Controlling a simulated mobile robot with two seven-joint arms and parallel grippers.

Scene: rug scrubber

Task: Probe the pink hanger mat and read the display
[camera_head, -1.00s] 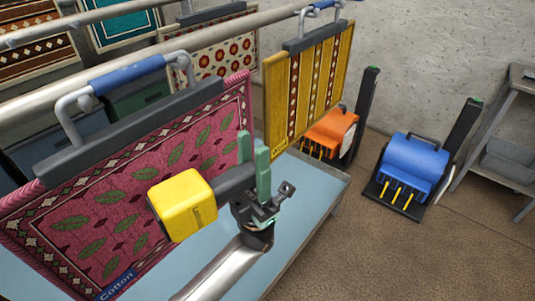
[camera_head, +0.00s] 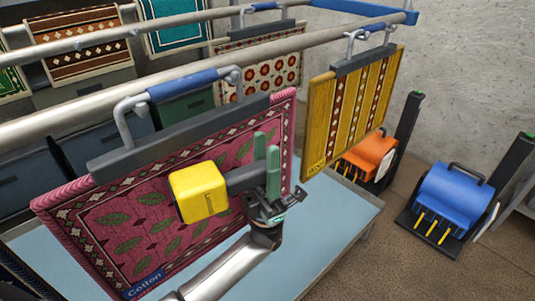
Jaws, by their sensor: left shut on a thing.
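The pink mat (camera_head: 120,215) hangs from a grey clamp hanger with a blue grip (camera_head: 183,86) on the front rail. It has green leaves, a diamond border and a blue "Cotton" tag (camera_head: 143,283). My left gripper (camera_head: 267,168) has its green fingers shut on the dark handle of a yellow probe device (camera_head: 199,191). The yellow body is in front of the mat's face; I cannot tell whether it touches. No readout shows on the side facing me. My right gripper is not in view.
A yellow striped mat (camera_head: 352,115) tagged "Wool" hangs further along the rail (camera_head: 300,46). More mats hang behind. A light blue table top (camera_head: 325,225) lies below. Orange (camera_head: 370,158) and blue (camera_head: 447,200) scrubber machines stand on the floor at right.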

